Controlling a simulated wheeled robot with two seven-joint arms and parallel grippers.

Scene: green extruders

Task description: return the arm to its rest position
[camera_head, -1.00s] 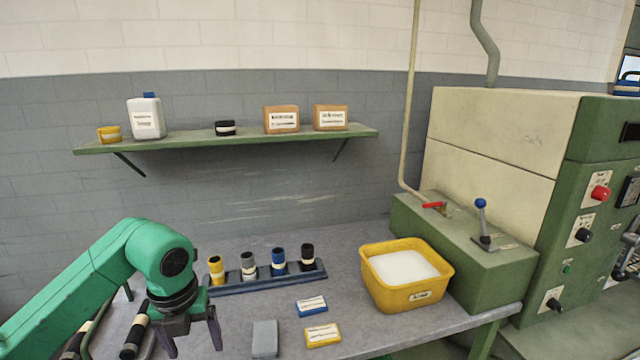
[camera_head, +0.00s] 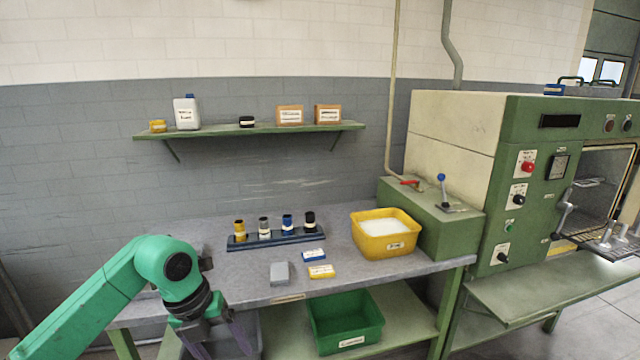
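My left arm comes in from the lower left, green with a dark wrist. My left gripper (camera_head: 222,340) points down in front of the workbench's front edge, with its dark fingers apart and nothing seen between them. The fingertips run to the bottom of the picture. The grey workbench (camera_head: 330,230) lies behind and to the right of it. My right arm and gripper are not in the picture.
The bench holds a rack (camera_head: 275,240) with several small bottles, a grey block (camera_head: 279,273), a yellow tub (camera_head: 385,234) and two small packets. A green crate (camera_head: 345,320) stands on the lower shelf. A green machine (camera_head: 500,180) stands at right.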

